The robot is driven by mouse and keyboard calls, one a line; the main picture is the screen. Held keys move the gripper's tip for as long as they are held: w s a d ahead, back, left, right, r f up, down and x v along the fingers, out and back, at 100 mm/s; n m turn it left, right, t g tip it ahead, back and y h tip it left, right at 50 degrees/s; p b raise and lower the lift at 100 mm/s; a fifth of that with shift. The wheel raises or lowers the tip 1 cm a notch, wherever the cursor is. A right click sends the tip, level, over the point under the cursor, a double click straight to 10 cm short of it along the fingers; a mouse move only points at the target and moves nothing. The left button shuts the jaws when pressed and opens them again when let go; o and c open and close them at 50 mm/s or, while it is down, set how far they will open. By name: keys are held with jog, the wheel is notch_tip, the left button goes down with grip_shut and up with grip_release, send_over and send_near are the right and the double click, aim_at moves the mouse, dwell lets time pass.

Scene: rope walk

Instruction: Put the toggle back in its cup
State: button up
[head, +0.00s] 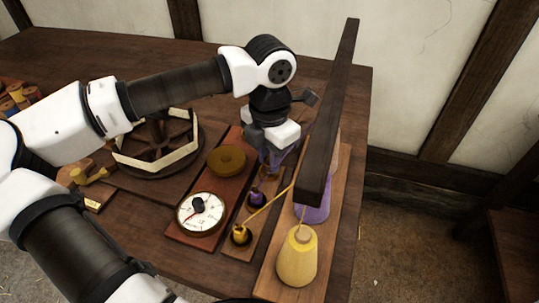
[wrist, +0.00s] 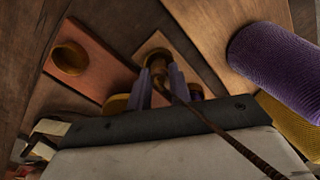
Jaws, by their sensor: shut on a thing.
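My gripper (head: 275,160) points down over the far end of a narrow cup board (head: 243,250). In the wrist view its two fingers (wrist: 160,88) are shut on the small, dark toggle (wrist: 160,82), with a brown cord running from it to the lower right. A brass-coloured cup (wrist: 153,50) is right at the fingertips. I cannot tell whether the toggle is inside the cup or just above it. In the head view the fingers largely hide this spot. Nearer on the board are a purple toggle (head: 256,197) and a yellow toggle (head: 241,232) in their cups.
A dark beam (head: 335,110) rises close to the right of my gripper, above a yellow spool (head: 298,262) and a purple spool (head: 313,213). A yellow cord slants up from the yellow toggle. A dial (head: 200,214), a round brass knob (head: 227,159) and a wheel (head: 155,150) lie left.

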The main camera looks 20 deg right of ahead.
jog(key=shift+f+b, duration=0.3)
jog(key=shift+b, duration=0.1)
dwell(0.3)
jog(key=o, duration=1.3)
jog(key=shift+r, duration=0.15)
jog(key=shift+r+p, duration=2.35)
jog(key=shift+r, duration=1.55)
